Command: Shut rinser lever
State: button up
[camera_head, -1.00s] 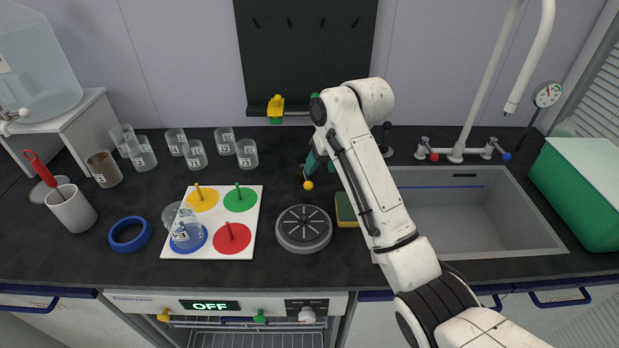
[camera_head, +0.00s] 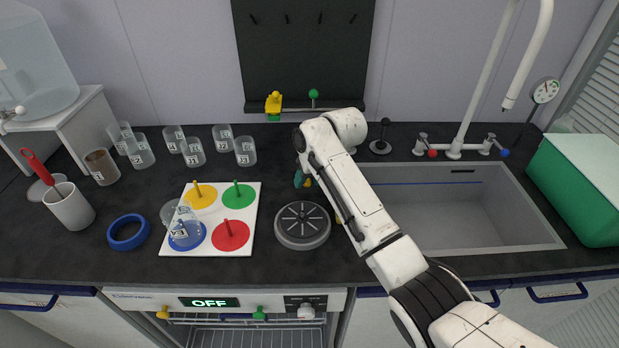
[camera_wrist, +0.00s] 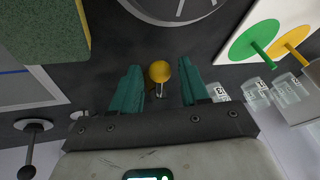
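The rinser (camera_head: 302,225) is a round grey disc with a spoked top on the counter, right of the coloured board. Its edge (camera_wrist: 165,12) shows at the top of the wrist view. A yellow ball knob (camera_wrist: 159,71) on a thin stem, seemingly the rinser lever, stands just behind it; in the head view this lever (camera_head: 308,183) is partly hidden by my gripper. My gripper (camera_wrist: 160,78) is open, its teal fingers on either side of the yellow ball with a gap on both sides. I cannot tell whether the fingers are level with the ball.
A green-and-yellow sponge (camera_wrist: 45,28) lies close beside the gripper. The sink (camera_head: 460,215) is to the right and a black stand (camera_head: 381,142) stands behind. The board (camera_head: 215,190) with coloured discs and a glass flask (camera_head: 183,226) is left, with several beakers behind.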

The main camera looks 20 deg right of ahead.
grip_shut()
